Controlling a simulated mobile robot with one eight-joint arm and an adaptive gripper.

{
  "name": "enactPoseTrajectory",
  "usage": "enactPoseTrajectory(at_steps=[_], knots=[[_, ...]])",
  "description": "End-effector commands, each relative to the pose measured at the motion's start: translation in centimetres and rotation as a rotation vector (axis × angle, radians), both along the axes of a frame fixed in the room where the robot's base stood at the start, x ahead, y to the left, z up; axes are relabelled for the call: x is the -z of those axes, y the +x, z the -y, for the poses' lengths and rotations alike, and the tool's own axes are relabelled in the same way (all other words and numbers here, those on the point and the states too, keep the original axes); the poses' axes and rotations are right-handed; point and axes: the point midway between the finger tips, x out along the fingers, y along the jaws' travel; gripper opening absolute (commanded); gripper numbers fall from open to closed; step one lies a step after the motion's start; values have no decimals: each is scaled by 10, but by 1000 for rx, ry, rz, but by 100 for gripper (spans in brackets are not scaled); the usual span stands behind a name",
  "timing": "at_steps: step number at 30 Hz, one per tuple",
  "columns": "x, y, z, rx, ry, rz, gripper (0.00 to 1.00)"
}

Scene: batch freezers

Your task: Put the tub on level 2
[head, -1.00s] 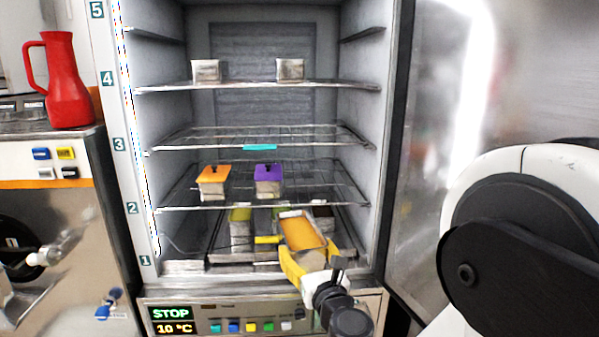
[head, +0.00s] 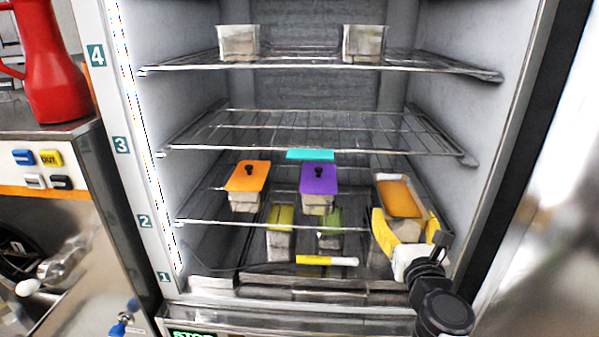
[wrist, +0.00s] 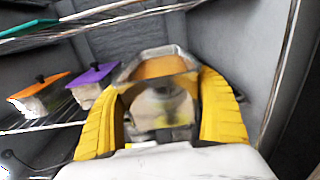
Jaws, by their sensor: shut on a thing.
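A metal tub (head: 400,197) with orange contents is held in my gripper (head: 405,228), whose yellow fingers are shut on its two sides. In the wrist view the tub (wrist: 160,92) fills the space between the fingers of my gripper (wrist: 165,110). The tub is at the right side of the open freezer, around the height of the level 2 rack (head: 290,222). Whether it touches the rack is unclear. On that rack stand an orange-lidded tub (head: 246,178) at left and a purple-lidded tub (head: 318,182) in the middle; both show left of my gripper in the wrist view.
The level 3 rack (head: 300,140) above is empty, with a teal tag at its front. Level 4 holds two tubs (head: 238,42). Below are tubs with yellow (head: 280,220) and green contents, and a yellow-white stick (head: 327,260). The freezer's right wall is close to my gripper.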

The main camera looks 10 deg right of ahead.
Motion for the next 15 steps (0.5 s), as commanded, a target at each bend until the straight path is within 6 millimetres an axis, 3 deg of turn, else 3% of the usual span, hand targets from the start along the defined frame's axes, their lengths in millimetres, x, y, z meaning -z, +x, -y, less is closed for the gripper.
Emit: enactPoseTrajectory(at_steps=[9, 15], knots=[[2, 86, 24, -1, 1, 0, 36], [2, 132, 37, -1, 1, 0, 36]])
